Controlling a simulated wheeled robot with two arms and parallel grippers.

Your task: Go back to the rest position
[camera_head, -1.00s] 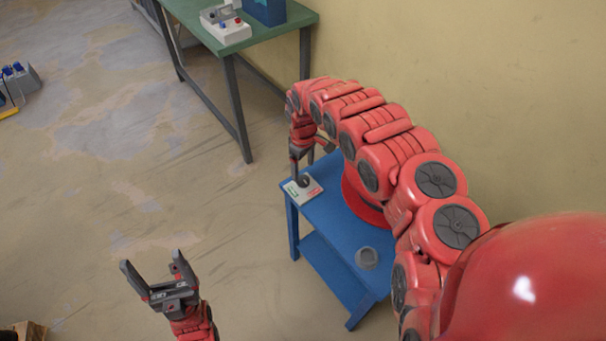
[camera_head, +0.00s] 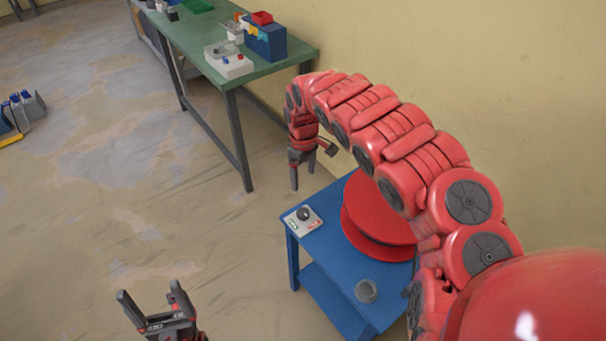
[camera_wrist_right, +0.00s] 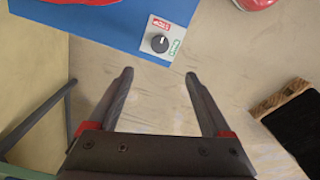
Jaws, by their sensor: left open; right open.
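My right gripper (camera_head: 303,174) is open and empty, its fingers pointing down above and beyond the far left corner of the small blue table. In the right wrist view its two fingers (camera_wrist_right: 160,75) are spread with nothing between them. A switch box with a black knob and green and red labels (camera_head: 303,219) lies on that blue table; it also shows ahead of the fingers in the right wrist view (camera_wrist_right: 165,38), apart from them. My left gripper (camera_head: 146,297) is open and empty over the floor at the bottom left.
The blue table (camera_head: 330,245) also carries a red round object (camera_head: 378,215) and a small grey cup-like item (camera_head: 366,291). A green table (camera_head: 262,67) with a white button box (camera_head: 229,61) and a blue bin (camera_head: 264,38) stands behind. The floor between is clear.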

